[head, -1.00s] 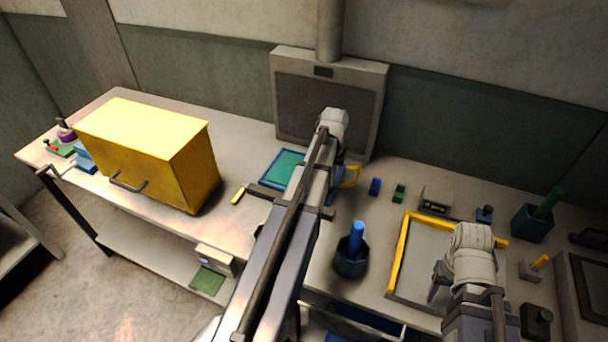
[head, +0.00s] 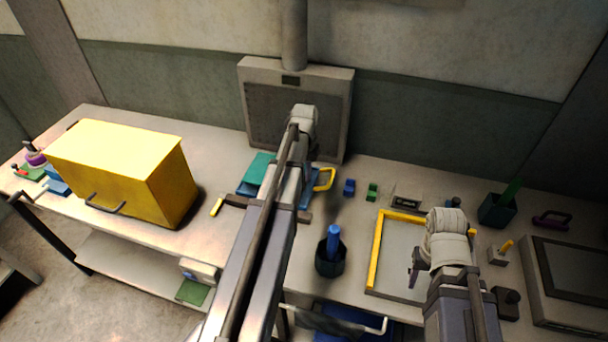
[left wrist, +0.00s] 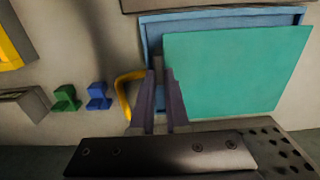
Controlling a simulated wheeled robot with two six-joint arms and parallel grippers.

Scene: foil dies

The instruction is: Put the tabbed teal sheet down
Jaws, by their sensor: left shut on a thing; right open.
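The teal sheet (head: 260,168) is at the middle of the bench, partly hidden by my left arm in the head view. In the left wrist view the teal sheet (left wrist: 235,70) lies over a blue tray (left wrist: 153,36), offset so that the tray's far and left rims show. My left gripper (left wrist: 160,75) is shut at the sheet's left edge; its fingers hide the tab. The sheet appears raised off the tray; I cannot tell by how much. A yellow loop (left wrist: 125,92) stands beside the fingers. My right gripper (head: 416,266) is open over the yellow-edged frame (head: 376,250).
A yellow box (head: 120,170) stands at the left. A blue block (head: 349,187) and a green block (head: 372,191) lie right of the yellow loop. A dark cup (head: 330,262) with a blue rod stands nearer the front edge. A grey upright panel (head: 325,105) is behind.

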